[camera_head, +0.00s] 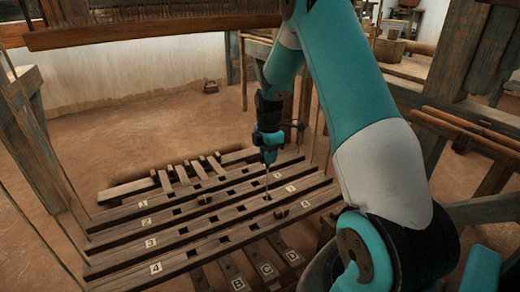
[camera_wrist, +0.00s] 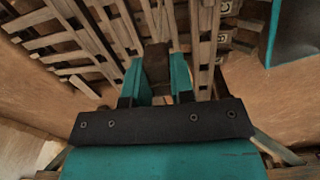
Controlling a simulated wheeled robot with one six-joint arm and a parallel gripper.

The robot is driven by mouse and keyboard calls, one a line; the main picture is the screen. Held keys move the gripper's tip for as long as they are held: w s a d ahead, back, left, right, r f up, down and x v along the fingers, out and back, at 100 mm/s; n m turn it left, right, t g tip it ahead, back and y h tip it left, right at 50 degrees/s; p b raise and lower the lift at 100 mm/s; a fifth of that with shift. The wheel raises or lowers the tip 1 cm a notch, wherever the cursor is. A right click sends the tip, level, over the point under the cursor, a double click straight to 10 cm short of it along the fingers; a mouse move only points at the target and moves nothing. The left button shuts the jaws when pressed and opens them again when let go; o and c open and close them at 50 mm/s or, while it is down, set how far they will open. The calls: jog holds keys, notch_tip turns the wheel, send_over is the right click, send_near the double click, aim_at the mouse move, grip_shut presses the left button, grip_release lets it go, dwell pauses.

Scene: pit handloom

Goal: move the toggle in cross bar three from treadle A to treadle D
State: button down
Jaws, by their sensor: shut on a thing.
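My gripper (camera_head: 267,157) points down above the right part of cross bar three (camera_head: 228,213). It is shut on a dark brown piece (camera_wrist: 157,64), seemingly the toggle, between the teal fingers in the wrist view. In the head view the toggle itself is hard to make out. A thin cord-like line runs from below the gripper to the rightmost hole of bar three. Treadle D (camera_head: 292,256) is the rightmost lettered treadle, beside treadle C (camera_head: 266,269) and treadle B (camera_head: 238,283).
Cross bar four (camera_head: 208,249) lies in front, with a dark toggle (camera_head: 281,212) at its right. Cross bars one and two lie behind. Cords hang at both sides. The wooden loom frame (camera_head: 455,85) stands at right, and bare floor (camera_head: 120,130) lies at back left.

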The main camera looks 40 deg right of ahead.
jog(key=shift+w+d, duration=0.2)
jog(key=shift+d, duration=0.25)
jog(key=shift+w+a+f+n+b, duration=0.1)
jog(key=shift+a+f+n+b, duration=0.15)
jog(key=shift+f+b, duration=0.55)
jog(key=shift+d+f+b, duration=0.15)
jog(key=shift+f+b, duration=5.7)
jog(key=shift+f, duration=1.65)
jog(key=c, duration=0.9)
grip_release()
jog(key=shift+r, duration=0.1)
notch_tip(320, 180, up, 17)
jog(key=p, duration=0.9)
jog(key=shift+r, duration=0.15)
